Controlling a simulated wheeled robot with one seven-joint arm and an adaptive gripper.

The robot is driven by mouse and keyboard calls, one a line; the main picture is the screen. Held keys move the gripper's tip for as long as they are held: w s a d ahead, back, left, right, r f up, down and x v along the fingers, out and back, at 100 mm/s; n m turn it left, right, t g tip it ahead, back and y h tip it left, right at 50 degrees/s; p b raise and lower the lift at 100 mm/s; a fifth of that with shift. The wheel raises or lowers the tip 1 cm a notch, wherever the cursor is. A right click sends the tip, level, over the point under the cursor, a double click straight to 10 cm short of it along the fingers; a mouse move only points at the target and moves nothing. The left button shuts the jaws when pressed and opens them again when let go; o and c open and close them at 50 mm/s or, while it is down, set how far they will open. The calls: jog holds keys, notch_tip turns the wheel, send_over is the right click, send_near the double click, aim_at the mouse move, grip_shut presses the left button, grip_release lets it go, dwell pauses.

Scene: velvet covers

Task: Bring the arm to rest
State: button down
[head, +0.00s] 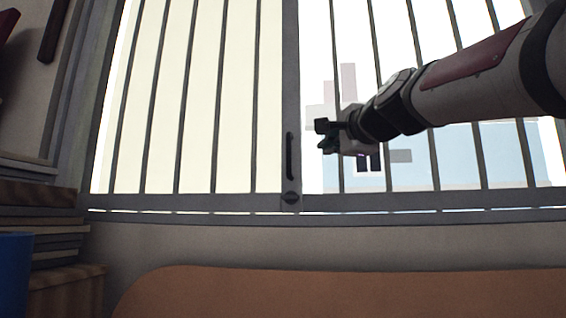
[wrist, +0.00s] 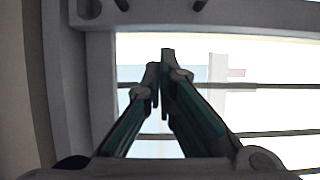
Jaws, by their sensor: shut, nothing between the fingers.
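My gripper (head: 322,136) is raised in front of the barred window at the right of the head view, with my arm reaching in from the upper right. It also shows in the wrist view (wrist: 160,70), where its two fingers are together with nothing between them. The fingertips appear close to the window frame's middle post (head: 290,80). I cannot tell whether they touch anything.
The window has dark vertical bars and a dark handle (head: 290,156) on its middle post. A brown rounded surface (head: 340,295) lies below. At the left are a stack of boards (head: 40,225) and a blue object (head: 14,275).

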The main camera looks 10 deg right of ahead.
jog(key=shift+s+d, duration=0.2)
jog(key=shift+s, duration=0.9)
jog(key=shift+s+d, duration=0.15)
jog(key=shift+s, duration=0.95)
